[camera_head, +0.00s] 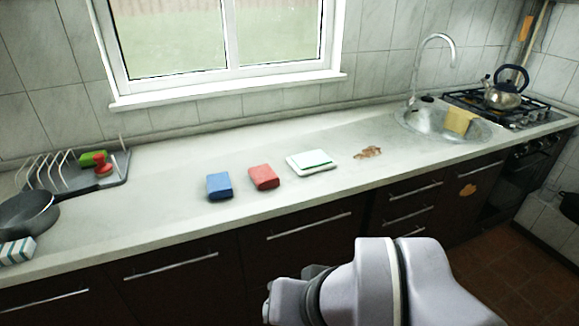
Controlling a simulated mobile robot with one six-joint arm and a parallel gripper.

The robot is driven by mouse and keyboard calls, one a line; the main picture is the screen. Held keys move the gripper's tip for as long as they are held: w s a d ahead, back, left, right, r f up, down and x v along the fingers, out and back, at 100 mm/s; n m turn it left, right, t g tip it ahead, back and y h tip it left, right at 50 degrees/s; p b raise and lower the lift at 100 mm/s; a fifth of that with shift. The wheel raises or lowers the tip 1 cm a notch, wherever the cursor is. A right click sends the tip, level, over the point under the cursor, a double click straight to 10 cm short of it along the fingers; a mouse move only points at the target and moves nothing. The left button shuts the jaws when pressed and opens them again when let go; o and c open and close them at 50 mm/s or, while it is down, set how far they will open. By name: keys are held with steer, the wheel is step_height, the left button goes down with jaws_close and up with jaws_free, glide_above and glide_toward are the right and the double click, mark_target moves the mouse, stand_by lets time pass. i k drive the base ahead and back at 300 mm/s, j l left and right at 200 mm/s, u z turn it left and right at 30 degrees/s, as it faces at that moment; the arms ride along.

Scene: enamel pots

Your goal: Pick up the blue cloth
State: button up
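The blue cloth (219,186) is a folded blue block lying on the pale countertop, left of the middle of the view. A folded red cloth (264,177) lies just to its right, with a small gap between them. My arm shows at the lower right, in front of the drawers and to the right of the blue cloth. My gripper's fingers are not visible in this view.
A white folded cloth (311,162) and a brown stain (368,152) are further right on the counter (120,215). A sink (418,122) and kettle (504,95) are at the far right. A dish rack (115,170) and dark pan (27,212) stand left. Counter left of the blue cloth is clear.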

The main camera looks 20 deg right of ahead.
mark_target(219, 186)
steer(key=i+j, duration=0.15)
steer(key=i, duration=0.5)
steer(key=i+j, duration=0.1)
steer(key=i, duration=0.55)
steer(key=j+u, duration=0.05)
